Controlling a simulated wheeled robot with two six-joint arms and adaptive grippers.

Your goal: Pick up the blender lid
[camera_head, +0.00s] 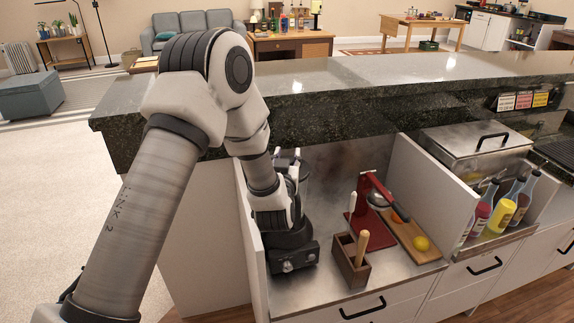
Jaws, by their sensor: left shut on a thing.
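A dark blender (290,262) with knobs on its front stands at the left end of the steel counter recess. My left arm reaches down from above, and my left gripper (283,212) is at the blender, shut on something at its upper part. The blender lid cannot be made out clearly, as the gripper and wrist cover that area; what the jaws hold fits the lid. I cannot tell whether it is lifted off the jar. My right gripper is not in view.
A wooden utensil box (351,262), a red juicer-like press (368,218) and a cutting board (405,232) with a lemon (421,243) stand right of the blender. Several bottles (503,205) are farther right. A raised granite bar (330,85) runs behind; a white side panel (252,240) borders the left.

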